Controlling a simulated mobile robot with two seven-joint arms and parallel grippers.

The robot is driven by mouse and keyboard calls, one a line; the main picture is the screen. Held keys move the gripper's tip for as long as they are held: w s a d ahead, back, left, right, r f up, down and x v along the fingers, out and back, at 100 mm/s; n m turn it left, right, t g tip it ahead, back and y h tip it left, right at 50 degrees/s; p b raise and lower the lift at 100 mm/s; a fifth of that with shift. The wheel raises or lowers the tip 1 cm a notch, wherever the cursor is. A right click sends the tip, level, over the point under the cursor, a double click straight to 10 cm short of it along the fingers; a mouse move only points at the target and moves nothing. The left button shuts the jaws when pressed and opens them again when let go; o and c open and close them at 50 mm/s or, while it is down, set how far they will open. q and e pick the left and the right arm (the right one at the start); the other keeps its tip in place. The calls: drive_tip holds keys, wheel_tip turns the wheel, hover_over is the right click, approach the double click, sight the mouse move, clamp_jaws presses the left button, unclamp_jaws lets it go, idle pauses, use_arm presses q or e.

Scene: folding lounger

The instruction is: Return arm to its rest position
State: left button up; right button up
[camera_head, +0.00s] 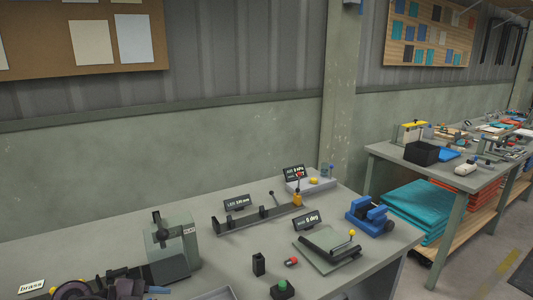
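Neither my left nor my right gripper shows in the head view, and no part of my arms can be made out. A grey workbench (205,222) fills the lower middle. On it stand a grey-green press-like machine (172,248), a long rail fixture (258,217) with dark blocks, a flat plate fixture (330,248) with a yellow-knobbed lever, and a blue clamp-like device (369,214).
A small black block (259,264), a red piece (291,261) and a green button box (283,290) lie near the front. Dark machinery (100,287) sits at lower left beside a "brass" label (31,286). A second bench (455,172) stands at right, with stacked teal sheets (420,207) below.

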use_arm(q)
wheel_tip(320, 180, up, 6)
drive_tip(key=d+n+t+h, duration=0.1)
drive_tip(key=d+n+t, duration=0.1)
drive_tip(key=n+t, duration=0.5)
drive_tip(key=s+a+f+n+t+y, duration=0.1)
drive_tip(key=s+a+n+t+y, duration=0.2)
drive_tip(key=a+n+t+y, duration=0.6)
drive_tip(key=s+f+n+g+y, duration=0.65)
drive_tip(key=s+f+g, duration=0.3)
drive_tip(key=g, duration=0.25)
drive_tip(key=s+d+f+m+g+h, duration=0.1)
drive_tip(key=s+d+f+g, duration=0.15)
drive_tip(key=s, duration=0.35)
drive_tip(key=s+d+f+g+h, duration=0.1)
drive_tip(key=s+d+g, duration=0.1)
drive_tip(key=s+g, duration=0.3)
drive_tip(key=w+f+m+t+h, duration=0.1)
drive_tip(key=w+f+t, duration=0.5)
drive_tip(key=f+t, duration=0.3)
drive_tip(key=shift+w+a+f, duration=0.2)
drive_tip(key=shift+w+f, duration=0.1)
drive_tip(key=shift+f, duration=0.2)
